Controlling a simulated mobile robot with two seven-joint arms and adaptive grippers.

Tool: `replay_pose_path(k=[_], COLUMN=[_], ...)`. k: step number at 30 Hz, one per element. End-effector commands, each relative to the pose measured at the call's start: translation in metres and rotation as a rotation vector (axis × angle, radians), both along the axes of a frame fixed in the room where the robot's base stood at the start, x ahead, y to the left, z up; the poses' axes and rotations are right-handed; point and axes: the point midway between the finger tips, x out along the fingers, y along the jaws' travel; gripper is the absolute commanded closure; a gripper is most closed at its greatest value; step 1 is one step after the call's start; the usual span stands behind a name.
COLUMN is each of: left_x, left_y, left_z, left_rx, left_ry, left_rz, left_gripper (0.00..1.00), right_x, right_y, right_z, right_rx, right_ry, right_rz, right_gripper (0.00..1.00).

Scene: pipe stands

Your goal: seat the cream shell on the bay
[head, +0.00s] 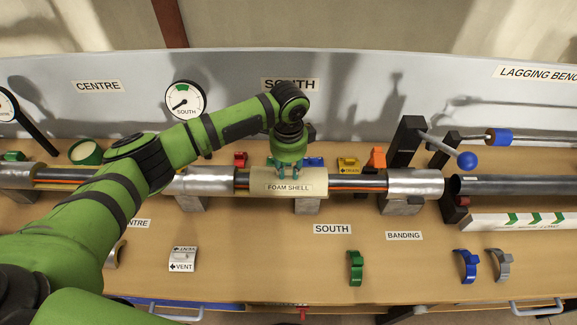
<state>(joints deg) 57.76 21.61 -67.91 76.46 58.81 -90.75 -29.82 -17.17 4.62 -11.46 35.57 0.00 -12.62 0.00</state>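The cream shell (262,187), labelled FOAM SHELL, lies along the pipe line at the south bay, between two silver-clad lengths of pipe. It looks level and in line with the pipe; whether it is fully down on it cannot be told from here. My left gripper (288,165) points down right over the shell, with its teal fingers at the shell's top and far side. The fingertips are partly hidden, so their grip is unclear. The SOUTH label (332,229) is on the bench in front. My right gripper is not in view.
A green clip (355,268), a blue clip (467,266) and a grey clip (499,264) stand on the front of the bench. A VENT piece (182,259) lies at the left. A blue-knobbed lever (467,160) stands to the right. The bench directly before the shell is clear.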

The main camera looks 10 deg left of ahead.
Motion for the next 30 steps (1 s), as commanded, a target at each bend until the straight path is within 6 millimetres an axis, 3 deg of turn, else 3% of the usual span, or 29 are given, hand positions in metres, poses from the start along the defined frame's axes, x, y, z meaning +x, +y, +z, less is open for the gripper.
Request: replay_pose_path(k=[14,30], left_x=[0.0,0.0], left_y=[0.0,0.0], left_z=[0.007,0.107], left_rx=[0.0,0.0], left_ry=[-0.001,-0.001], left_rz=[-0.001,0.0], left_gripper=[0.51,0.51], right_x=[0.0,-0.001], right_y=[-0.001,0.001], right_z=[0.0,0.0], right_rx=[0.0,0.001], right_ry=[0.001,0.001], right_rz=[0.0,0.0], right_gripper=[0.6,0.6])
